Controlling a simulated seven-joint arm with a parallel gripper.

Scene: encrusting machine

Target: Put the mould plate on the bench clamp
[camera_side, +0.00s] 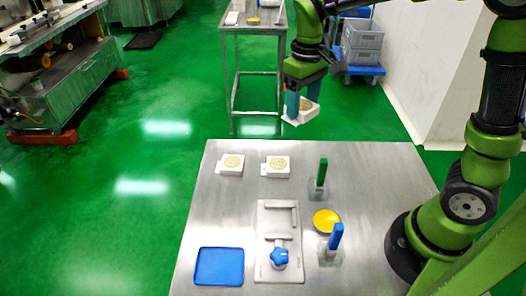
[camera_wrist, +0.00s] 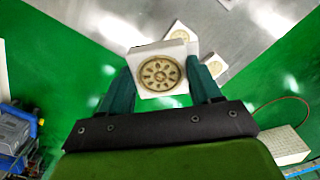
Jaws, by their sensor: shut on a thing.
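My gripper (camera_side: 301,103) is raised beyond the far edge of the steel bench and shut on a white mould plate (camera_side: 307,111) with a round tan pattern. In the wrist view this mould plate (camera_wrist: 148,53) sits between the two teal fingers of my gripper (camera_wrist: 161,80), its patterned face toward the camera. The bench clamp (camera_side: 265,220) lies on the bench well nearer the camera than my gripper. It has a pale base plate, light bars and a blue star knob (camera_side: 279,258). No plate lies on it.
Two similar white plates (camera_side: 230,165) (camera_side: 276,166) lie near the bench's far edge. A green-handled tool (camera_side: 322,172), a blue-handled tool (camera_side: 335,237) and a yellow disc (camera_side: 326,220) stand right of the clamp. A blue tray (camera_side: 219,267) lies to its left.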

